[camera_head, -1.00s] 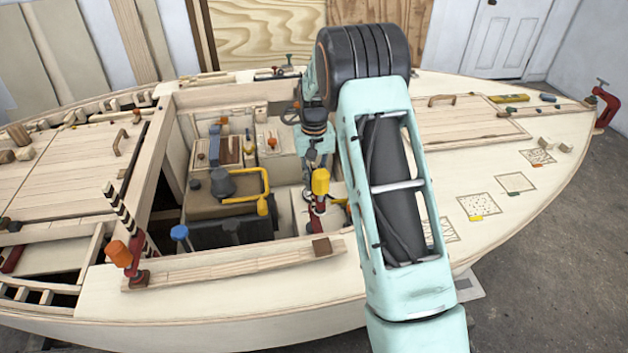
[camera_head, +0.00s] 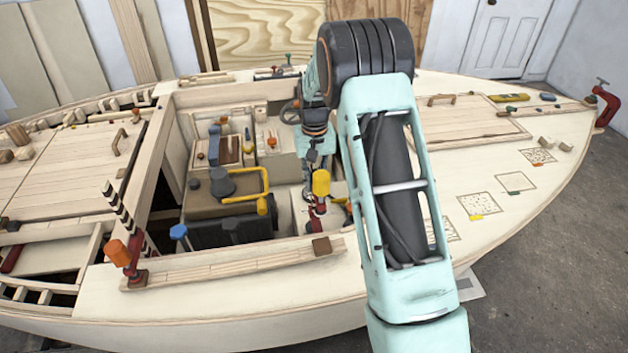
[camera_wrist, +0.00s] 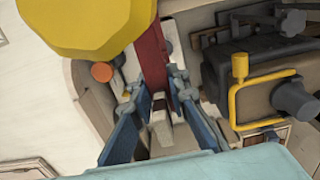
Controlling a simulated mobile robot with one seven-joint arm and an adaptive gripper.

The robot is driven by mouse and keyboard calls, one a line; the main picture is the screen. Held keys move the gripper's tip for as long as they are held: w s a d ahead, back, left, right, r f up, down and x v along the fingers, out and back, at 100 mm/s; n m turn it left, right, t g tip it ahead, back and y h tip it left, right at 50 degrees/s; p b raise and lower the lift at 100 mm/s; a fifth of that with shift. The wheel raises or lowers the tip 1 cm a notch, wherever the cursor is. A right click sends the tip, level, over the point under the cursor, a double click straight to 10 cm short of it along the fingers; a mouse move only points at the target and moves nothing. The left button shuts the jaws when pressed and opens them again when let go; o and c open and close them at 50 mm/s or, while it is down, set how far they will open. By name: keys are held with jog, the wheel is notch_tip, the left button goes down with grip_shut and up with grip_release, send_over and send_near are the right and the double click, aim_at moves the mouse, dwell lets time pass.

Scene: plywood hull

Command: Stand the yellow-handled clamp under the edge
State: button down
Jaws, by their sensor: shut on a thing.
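The yellow-handled clamp (camera_head: 321,183) is upright in the cockpit opening, close inside the near edge, with its yellow handle at the top and its red bar below. In the wrist view its yellow handle (camera_wrist: 85,22) looms at the upper left and its red bar (camera_wrist: 152,55) runs down between the fingers. My gripper (camera_wrist: 160,92) is shut on the red bar. In the head view my gripper is mostly hidden behind the clamp. The pale wood strip (camera_head: 230,267) lies along the near edge. The clamp's lower end is hard to make out.
An orange-handled clamp (camera_head: 117,253) stands at the strip's left end, and a brown block (camera_head: 321,246) sits at its right end. A dark box with a yellow bar handle (camera_head: 264,187) stands left of the clamp. A blue knob (camera_head: 179,231) is near the edge.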

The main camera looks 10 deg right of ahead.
aim_at(321, 202)
jog(key=shift+s+b, duration=0.45)
jog(key=shift+s, duration=1.4)
jog(key=shift+s+b, duration=0.5)
jog(key=shift+s, duration=1.9)
jog(key=c, duration=1.8)
grip_release()
